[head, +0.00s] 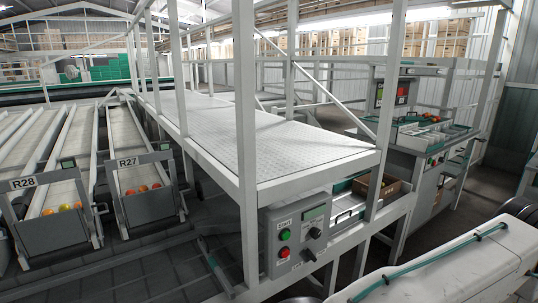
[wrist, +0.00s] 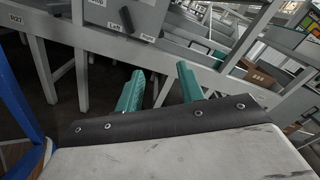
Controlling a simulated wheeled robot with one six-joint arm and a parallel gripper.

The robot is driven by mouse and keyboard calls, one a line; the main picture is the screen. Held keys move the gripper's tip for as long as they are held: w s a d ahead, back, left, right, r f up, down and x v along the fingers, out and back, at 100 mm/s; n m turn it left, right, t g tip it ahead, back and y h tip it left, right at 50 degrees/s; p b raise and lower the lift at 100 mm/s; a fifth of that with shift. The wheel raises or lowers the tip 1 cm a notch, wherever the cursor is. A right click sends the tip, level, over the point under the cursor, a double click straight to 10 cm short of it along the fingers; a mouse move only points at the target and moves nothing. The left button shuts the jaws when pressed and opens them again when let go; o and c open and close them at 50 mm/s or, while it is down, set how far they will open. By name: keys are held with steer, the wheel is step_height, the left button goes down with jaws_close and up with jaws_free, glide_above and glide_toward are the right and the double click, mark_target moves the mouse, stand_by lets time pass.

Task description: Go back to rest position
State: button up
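My gripper (wrist: 158,80) shows in the wrist view as two teal fingers standing apart with nothing between them. It is open and empty. Beyond the fingers is the white frame of a platform, with a grey control box (wrist: 125,18) above it. In the head view my pale arm fills the bottom right corner, and the gripper itself does not show there.
The raised metal walkway (head: 275,145) has white posts and rails close ahead. Lanes R28 (head: 52,233) and R27 (head: 150,207) at left hold a few tomatoes. A workstation (head: 425,165) stands at right. A blue post (wrist: 15,100) is close at left in the wrist view. Dark floor is open between.

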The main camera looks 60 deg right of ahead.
steer(key=w+a+r+n+g+y, duration=0.5)
steer(key=w+r, duration=0.3)
steer(key=w, duration=0.3)
steer(key=w+a+r+n+g+y, duration=0.4)
steer(key=w+a+r+n+y, duration=0.3)
steer(key=w, duration=0.3)
steer(key=w+a+r+n+g+y, duration=0.4)
steer(key=w+a+r+n, duration=0.15)
steer(key=w+r, duration=0.45)
steer(key=w+a+r+n+h, duration=0.2)
steer(key=a+r+n, duration=0.2)
steer(key=a, duration=0.6)
steer(key=w+a+r+n+g+h, duration=0.1)
steer(key=a+r+n, duration=0.4)
steer(key=a, duration=0.5)
steer(key=w+a+r+n+g+h, duration=0.1)
steer(key=w+a+r+n+h, duration=0.2)
steer(key=a+n, duration=0.5)
steer(key=shift+a+r+h, duration=0.7)
steer(key=shift+a+h, duration=0.4)
steer(key=shift+h, duration=0.1)
